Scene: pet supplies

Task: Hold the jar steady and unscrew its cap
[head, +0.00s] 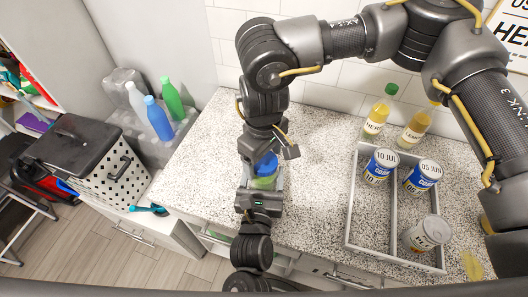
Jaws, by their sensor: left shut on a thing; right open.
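The jar (263,183) has a greenish body and a blue cap (265,163), and stands upright near the front edge of the speckled counter. My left gripper (262,187) reaches in from the bottom of the view and is shut on the jar's body, with its fingers on either side. My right gripper (267,151) comes down from above and is open at the cap. It hides part of the cap, and I cannot tell whether its fingers touch it.
A grey divided tray (350,200) on the right holds cans (380,167). Two yellow bottles (376,117) stand behind it. Left of the counter are a dotted bin (105,180) and bottles (158,118) in a grey crate. The counter (205,150) left of the jar is clear.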

